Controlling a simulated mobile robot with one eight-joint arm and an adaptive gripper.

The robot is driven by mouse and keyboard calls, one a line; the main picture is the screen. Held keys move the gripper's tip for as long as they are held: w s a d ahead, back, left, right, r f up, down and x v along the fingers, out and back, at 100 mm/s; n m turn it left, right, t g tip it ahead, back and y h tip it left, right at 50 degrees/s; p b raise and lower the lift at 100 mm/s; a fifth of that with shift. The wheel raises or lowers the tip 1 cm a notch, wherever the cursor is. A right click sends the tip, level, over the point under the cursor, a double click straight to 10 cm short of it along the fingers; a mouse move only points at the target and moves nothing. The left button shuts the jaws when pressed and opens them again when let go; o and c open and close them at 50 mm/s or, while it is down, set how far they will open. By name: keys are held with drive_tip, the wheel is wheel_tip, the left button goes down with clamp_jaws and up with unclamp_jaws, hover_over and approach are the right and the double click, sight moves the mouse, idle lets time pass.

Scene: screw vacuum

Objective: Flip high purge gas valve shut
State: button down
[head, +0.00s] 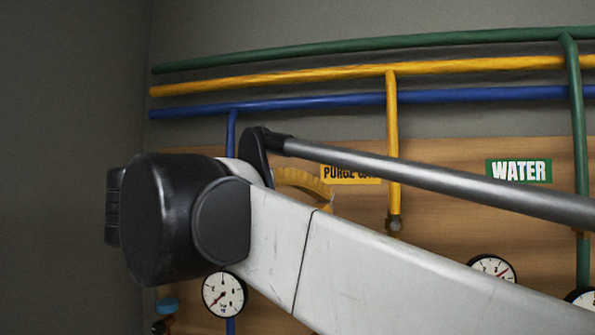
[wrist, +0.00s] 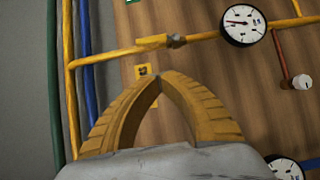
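A small valve fitting (wrist: 175,40) with a short yellow handle (wrist: 151,39) sits on the yellow purge gas pipe (wrist: 112,55) in the wrist view. The handle lies about along the pipe. In the head view the yellow pipe (head: 393,140) drops to a fitting (head: 394,223) just above my arm. My gripper (wrist: 157,78) has its yellow fingertips together, with nothing seen between them. It is apart from the handle, below it in the wrist view. In the head view my gripper (head: 328,203) is partly hidden behind my arm. It overlaps the PURGE GAS sign (head: 350,173).
A gauge (wrist: 244,25) stands beyond the fitting along the pipe. A round knob (wrist: 301,82) is at the right. A second gauge (wrist: 285,168) is at the lower right. The green WATER sign (head: 518,171) is right of the yellow pipe.

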drive_tip(key=shift+s+a+r, duration=0.1)
drive_tip(key=shift+a+r, duration=0.3)
drive_tip(key=shift+r, duration=0.45)
drive_tip(key=shift+d, duration=0.1)
drive_tip(key=s+d+p+x, duration=0.1)
drive_tip(key=s+p+x, duration=0.1)
drive_tip(key=x, duration=1)
drive_tip(key=shift+w+d+p, duration=0.25)
drive_tip(key=shift+d+p, duration=0.15)
drive_tip(key=shift+d, duration=0.2)
drive_tip(key=shift+s+r, duration=0.1)
